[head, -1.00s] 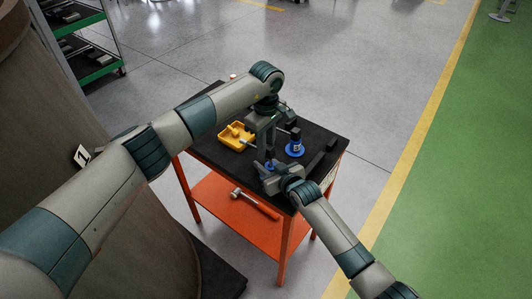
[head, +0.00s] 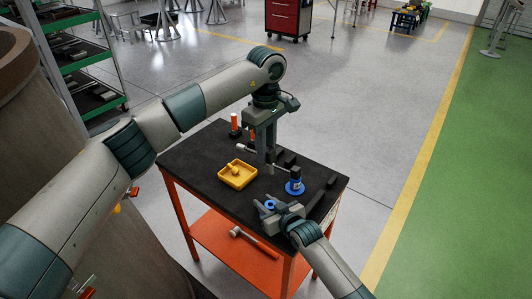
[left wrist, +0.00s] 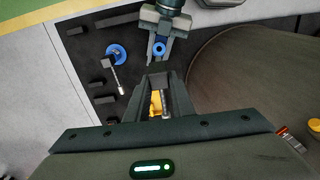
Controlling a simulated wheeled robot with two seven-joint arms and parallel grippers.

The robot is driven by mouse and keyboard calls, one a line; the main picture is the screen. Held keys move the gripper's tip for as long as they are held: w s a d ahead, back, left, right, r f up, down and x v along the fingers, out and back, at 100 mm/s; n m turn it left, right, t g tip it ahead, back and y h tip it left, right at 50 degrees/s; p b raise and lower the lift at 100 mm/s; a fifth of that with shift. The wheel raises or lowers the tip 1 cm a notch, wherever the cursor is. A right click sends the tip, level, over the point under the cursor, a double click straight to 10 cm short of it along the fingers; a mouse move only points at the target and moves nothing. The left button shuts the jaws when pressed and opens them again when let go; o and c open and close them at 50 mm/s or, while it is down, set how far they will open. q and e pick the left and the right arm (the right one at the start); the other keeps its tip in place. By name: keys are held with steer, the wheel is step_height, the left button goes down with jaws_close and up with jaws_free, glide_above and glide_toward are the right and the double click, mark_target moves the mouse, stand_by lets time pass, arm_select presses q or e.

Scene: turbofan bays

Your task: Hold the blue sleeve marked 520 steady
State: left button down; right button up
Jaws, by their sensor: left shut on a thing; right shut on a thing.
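A blue sleeve (head: 270,204) sits between the fingers of my right gripper (head: 271,210), low over the table's near part. In the left wrist view the sleeve (left wrist: 159,48) shows as a blue ring with a dark hole, between the right fingers. Its marking cannot be read. My left gripper (head: 267,168) points down over the table, behind the sleeve and apart from it. It is shut on a slim grey piece (left wrist: 168,103), mostly hidden by the fingers. A second blue part (head: 295,187) with a wide round base stands upright to the right.
A yellow tray (head: 237,184) lies left of the grippers on the black tabletop (head: 205,160). Dark blocks (head: 331,183) lie at the right. A hammer (head: 250,239) lies on the orange lower shelf (head: 215,235).

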steer(key=o, duration=1.2)
steer(key=shift+c, duration=0.2)
steer(key=shift+s, duration=0.1)
steer(key=v, duration=1.1)
steer(key=shift+s+d+r, duration=0.1)
steer(key=shift+s+d, duration=0.15)
steer(key=shift+s, duration=0.05)
